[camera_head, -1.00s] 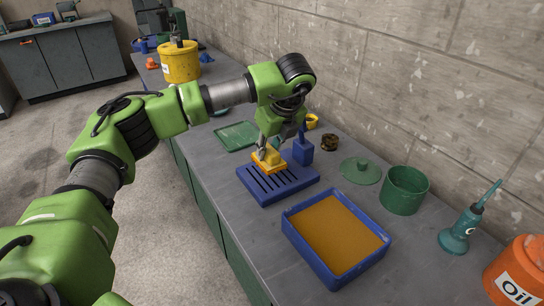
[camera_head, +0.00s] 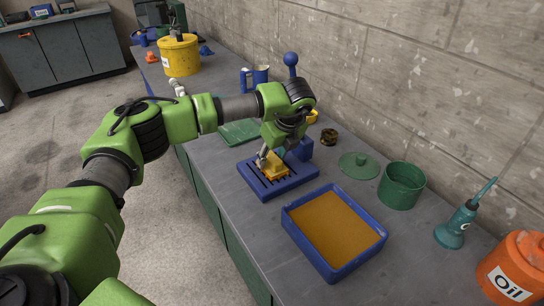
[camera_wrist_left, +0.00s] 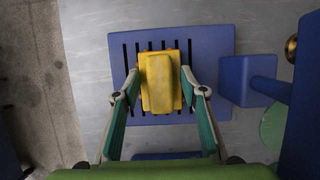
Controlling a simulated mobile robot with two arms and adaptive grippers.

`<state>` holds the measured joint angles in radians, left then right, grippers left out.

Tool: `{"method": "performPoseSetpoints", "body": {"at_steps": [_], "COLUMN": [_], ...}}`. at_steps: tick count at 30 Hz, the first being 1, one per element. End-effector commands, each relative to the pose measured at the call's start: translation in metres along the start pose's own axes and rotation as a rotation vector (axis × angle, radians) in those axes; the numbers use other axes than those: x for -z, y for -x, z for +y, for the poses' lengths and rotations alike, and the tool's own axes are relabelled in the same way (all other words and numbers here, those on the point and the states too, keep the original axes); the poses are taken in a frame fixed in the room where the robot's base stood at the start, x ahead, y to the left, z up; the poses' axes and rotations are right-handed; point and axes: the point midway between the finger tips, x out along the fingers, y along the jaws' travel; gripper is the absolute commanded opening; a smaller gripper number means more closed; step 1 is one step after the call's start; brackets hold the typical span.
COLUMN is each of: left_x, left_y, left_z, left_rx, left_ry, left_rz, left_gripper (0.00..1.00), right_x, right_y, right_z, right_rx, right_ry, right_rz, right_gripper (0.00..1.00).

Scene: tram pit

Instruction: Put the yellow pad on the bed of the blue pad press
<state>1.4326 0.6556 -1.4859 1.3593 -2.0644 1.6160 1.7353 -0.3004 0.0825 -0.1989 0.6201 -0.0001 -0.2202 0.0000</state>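The yellow pad (camera_head: 275,165) is over the slotted blue bed of the pad press (camera_head: 288,186), towards its far side. In the left wrist view, the yellow pad (camera_wrist_left: 160,82) lies within the bed's outline, and slots of the blue bed (camera_wrist_left: 210,50) show around it. I cannot tell whether it rests on the bed or hangs just above it. My left gripper (camera_head: 268,158) points down at the pad. In the wrist view, the tips of my left gripper (camera_wrist_left: 160,72) meet the pad's two side edges. My right gripper is not in view.
A blue block (camera_head: 302,150) stands close behind the bed, and a blue ball knob (camera_head: 291,59) rises beyond my wrist. A blue tray with an orange-brown fill (camera_head: 335,228) is near the bed. A green pot (camera_head: 402,186) and its lid (camera_head: 359,165) stand to the right.

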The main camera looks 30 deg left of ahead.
Motion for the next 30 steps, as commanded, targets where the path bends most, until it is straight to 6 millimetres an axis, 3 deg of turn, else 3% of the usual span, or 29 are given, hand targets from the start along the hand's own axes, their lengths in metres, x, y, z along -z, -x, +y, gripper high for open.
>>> {"method": "performPoseSetpoints", "body": {"at_steps": [13,24,30], "left_x": [0.000,0.000,0.000], "left_y": [0.011,0.086,0.114], "left_z": [-0.001,-0.001,-0.001], "left_rx": [0.004,0.005,0.002], "left_ry": [0.000,-0.001,-0.001], "left_rz": [0.000,-0.001,-0.001], "left_gripper": [0.38,0.38,0.38], "right_x": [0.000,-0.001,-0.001], "right_y": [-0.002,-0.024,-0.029], "right_z": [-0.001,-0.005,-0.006], "right_rx": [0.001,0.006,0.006], "right_ry": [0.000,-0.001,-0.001], "right_rz": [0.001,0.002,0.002], "right_gripper": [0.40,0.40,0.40]}}
